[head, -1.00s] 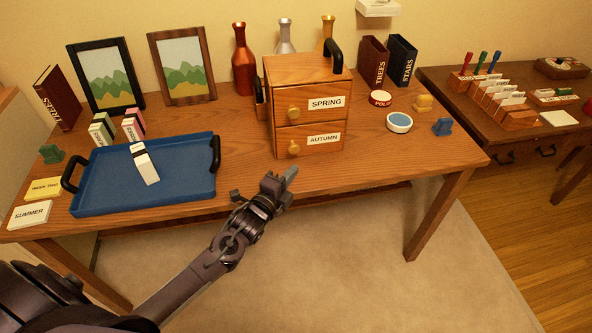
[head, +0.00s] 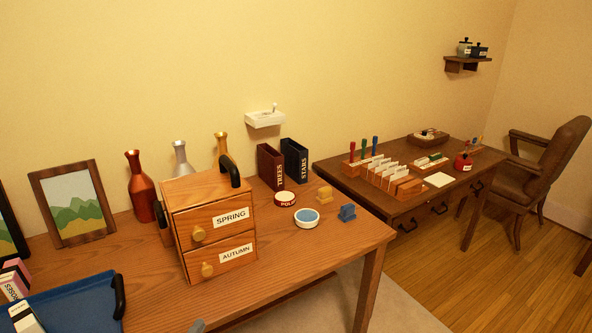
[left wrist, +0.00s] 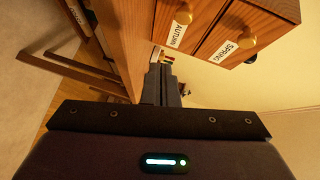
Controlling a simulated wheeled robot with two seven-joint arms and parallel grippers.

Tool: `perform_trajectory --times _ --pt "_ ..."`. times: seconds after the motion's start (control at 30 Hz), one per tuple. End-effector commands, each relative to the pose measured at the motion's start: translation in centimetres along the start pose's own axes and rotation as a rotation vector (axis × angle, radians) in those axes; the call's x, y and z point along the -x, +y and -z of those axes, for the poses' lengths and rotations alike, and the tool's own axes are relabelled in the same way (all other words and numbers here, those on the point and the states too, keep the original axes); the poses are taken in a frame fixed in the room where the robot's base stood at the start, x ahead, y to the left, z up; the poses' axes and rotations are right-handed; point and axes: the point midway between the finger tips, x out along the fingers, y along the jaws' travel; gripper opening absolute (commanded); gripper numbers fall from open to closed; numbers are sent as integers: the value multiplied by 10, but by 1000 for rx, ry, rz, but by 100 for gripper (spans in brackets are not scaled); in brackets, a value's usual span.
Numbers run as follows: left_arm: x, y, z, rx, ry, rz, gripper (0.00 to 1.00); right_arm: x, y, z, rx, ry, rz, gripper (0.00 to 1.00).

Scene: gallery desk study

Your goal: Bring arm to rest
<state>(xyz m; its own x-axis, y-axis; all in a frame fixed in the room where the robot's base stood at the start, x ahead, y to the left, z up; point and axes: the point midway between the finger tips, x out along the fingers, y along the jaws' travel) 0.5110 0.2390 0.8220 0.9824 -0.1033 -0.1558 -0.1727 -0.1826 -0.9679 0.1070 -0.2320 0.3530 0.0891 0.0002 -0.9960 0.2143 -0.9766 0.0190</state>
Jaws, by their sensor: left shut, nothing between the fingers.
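My left gripper (left wrist: 161,72) is shut and empty in the left wrist view, its fingers pointing along the desk's front edge. Only a grey tip of this gripper (head: 197,326) shows at the bottom of the head view, in front of the wooden desk (head: 300,262). The wooden two-drawer box, with its SPRING drawer (head: 213,232) and AUTUMN drawer (head: 218,270), stands on the desk beyond the gripper. Both drawers look closed. In the left wrist view the box (left wrist: 205,12) is beside the fingers, apart from them. My right gripper is not in view.
The blue tray (head: 75,303) is cut off at lower left. A picture frame (head: 72,205), several vases and the TREES (head: 270,167) and STARS (head: 294,160) holders stand behind. A darker desk (head: 345,180) and a chair (head: 540,175) are at right. Floor in front is open.

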Motion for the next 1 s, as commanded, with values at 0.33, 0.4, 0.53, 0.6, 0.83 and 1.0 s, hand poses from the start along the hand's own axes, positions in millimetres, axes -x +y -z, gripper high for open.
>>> perform_trajectory --times 0.33,0.4,0.53,0.6,0.83,1.0 --pt "67 30 37 708 -362 -481 0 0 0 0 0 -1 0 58" --pt "84 33 42 801 -442 -545 0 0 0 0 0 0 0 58" --pt "111 34 48 925 -569 -627 0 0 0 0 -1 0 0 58" --pt "125 33 51 977 -630 -660 0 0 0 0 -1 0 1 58" --pt "165 29 57 1111 -817 -741 0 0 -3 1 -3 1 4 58" --pt "174 45 56 1153 -907 -775 0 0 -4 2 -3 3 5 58"
